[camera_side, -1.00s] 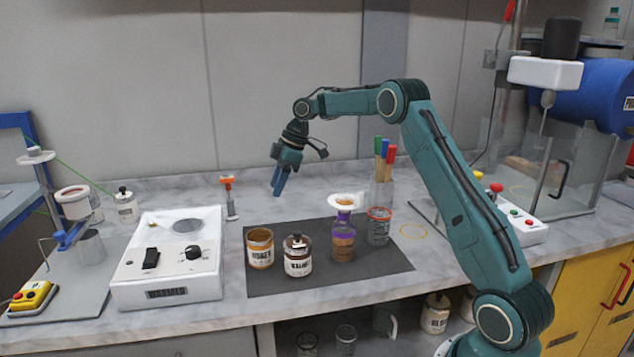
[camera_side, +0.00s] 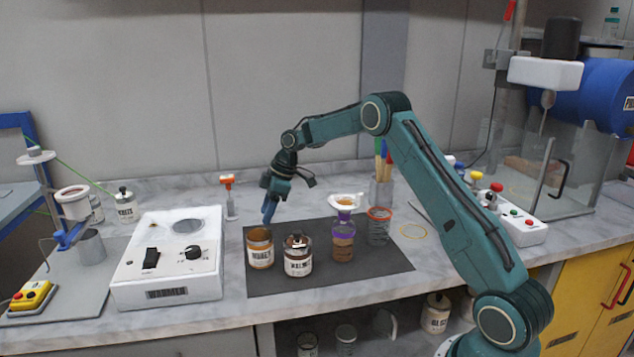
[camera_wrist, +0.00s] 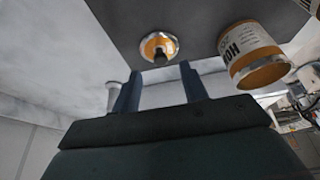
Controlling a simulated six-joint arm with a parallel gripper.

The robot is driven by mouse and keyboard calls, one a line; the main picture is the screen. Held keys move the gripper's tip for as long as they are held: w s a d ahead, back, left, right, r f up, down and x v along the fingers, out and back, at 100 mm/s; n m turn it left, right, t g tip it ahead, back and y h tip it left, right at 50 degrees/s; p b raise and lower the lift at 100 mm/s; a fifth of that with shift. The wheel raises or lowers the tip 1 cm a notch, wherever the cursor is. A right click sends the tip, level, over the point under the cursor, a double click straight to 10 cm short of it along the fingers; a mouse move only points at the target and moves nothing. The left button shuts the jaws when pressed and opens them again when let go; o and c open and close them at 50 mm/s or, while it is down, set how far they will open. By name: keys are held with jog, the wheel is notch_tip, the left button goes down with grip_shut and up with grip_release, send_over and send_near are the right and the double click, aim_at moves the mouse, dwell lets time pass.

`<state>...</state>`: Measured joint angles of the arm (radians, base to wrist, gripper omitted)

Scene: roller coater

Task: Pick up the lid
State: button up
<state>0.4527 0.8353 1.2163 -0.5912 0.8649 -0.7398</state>
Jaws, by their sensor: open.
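A shiny round lid with a dark knob (camera_wrist: 158,46) shows in the wrist view, just beyond my fingertips. In the side view, what looks like the same lid (camera_side: 297,240) sits on a labelled jar (camera_side: 298,263) on the dark mat. My gripper (camera_side: 268,220) is open and points down above the mat's back left corner, left of the lid and apart from it. In the wrist view its two fingers (camera_wrist: 160,76) stand apart with nothing between them. The bottom of the lid is hidden.
An open honey-coloured jar (camera_side: 260,250) stands close left of the lidded jar and also shows in the wrist view (camera_wrist: 250,55). A purple-banded jar (camera_side: 343,243) and a red-rimmed glass (camera_side: 379,228) stand to the right. A white warmer (camera_side: 168,262) stands left of the mat.

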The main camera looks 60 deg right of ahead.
aim_at(261, 226)
jog(key=shift+x, duration=2.45)
grip_shut()
